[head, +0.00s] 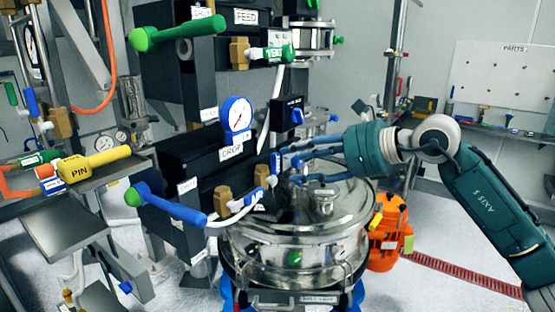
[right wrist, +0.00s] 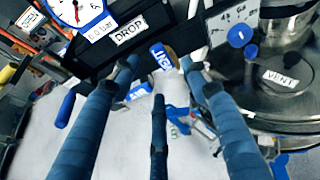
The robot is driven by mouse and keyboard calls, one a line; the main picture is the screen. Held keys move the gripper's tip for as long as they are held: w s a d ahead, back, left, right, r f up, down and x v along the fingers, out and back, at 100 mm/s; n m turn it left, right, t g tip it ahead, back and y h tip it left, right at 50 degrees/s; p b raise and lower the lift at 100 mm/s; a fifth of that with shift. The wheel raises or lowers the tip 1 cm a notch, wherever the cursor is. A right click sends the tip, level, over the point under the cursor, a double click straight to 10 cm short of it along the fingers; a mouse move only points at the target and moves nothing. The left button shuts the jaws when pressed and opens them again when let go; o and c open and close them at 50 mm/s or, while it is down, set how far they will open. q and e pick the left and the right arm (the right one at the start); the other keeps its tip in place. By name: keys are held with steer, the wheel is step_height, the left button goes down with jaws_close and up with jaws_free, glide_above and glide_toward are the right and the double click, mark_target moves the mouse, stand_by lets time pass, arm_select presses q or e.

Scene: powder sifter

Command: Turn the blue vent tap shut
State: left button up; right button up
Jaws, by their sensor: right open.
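A small blue tap handle with white lettering (head: 275,162) sits by a brass fitting below the DROP gauge; I take it for the vent tap, but its lettering is not legible. In the right wrist view a blue lettered handle (right wrist: 160,56) shows just beyond the fingertips, with another blue lettered piece (right wrist: 140,91) below it. My right gripper (head: 284,166) reaches in from the right, above the steel vessel lid. Its blue fingers (right wrist: 160,72) are spread and empty, close to the handle; contact cannot be told. My left gripper is not in view.
The steel vessel (head: 295,245) stands under my right gripper, and a VENT label (right wrist: 281,78) lies on its lid. A long blue lever (head: 175,206) juts out at left. The blue-rimmed gauge (head: 236,115) and a black box with a blue knob (head: 297,116) are above.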

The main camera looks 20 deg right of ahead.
mark_target(277, 165)
steer(key=p+x, duration=0.2)
steer(key=x, duration=0.3)
steer(key=shift+w+a, duration=0.15)
steer(key=shift+w, duration=0.05)
steer(key=shift+w+a+f, duration=0.3)
steer(key=shift+w, duration=0.05)
jaws_close()
